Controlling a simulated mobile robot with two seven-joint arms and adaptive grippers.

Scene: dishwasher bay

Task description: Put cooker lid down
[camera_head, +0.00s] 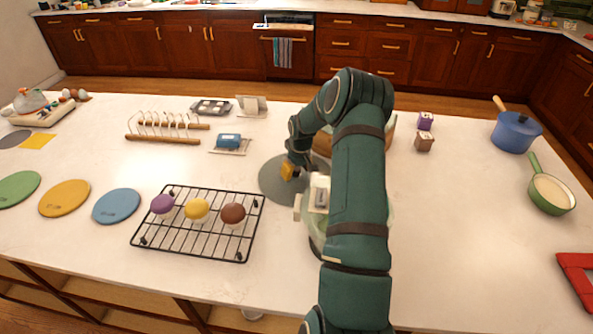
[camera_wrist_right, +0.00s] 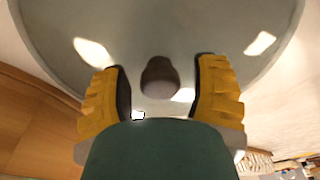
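A round grey lid (camera_head: 272,182) lies flat-looking on the white counter, left of the cooker. In the right wrist view, the glossy grey lid (camera_wrist_right: 160,25) fills the upper part, with a dark round knob (camera_wrist_right: 159,78). My right gripper (camera_head: 290,171) is over the lid, its yellow fingers on either side of the knob. The right wrist view shows the gripper (camera_wrist_right: 162,88) open, with a gap between each finger and the knob. The pale cooker (camera_head: 319,198) stands beside the lid, mostly hidden behind my right arm. My left gripper is not in view.
A black wire rack (camera_head: 170,243) with several coloured rounded items stands left of the cooker. A wooden bowl (camera_head: 322,143) is partly hidden behind my arm. The counter right of my arm is largely clear.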

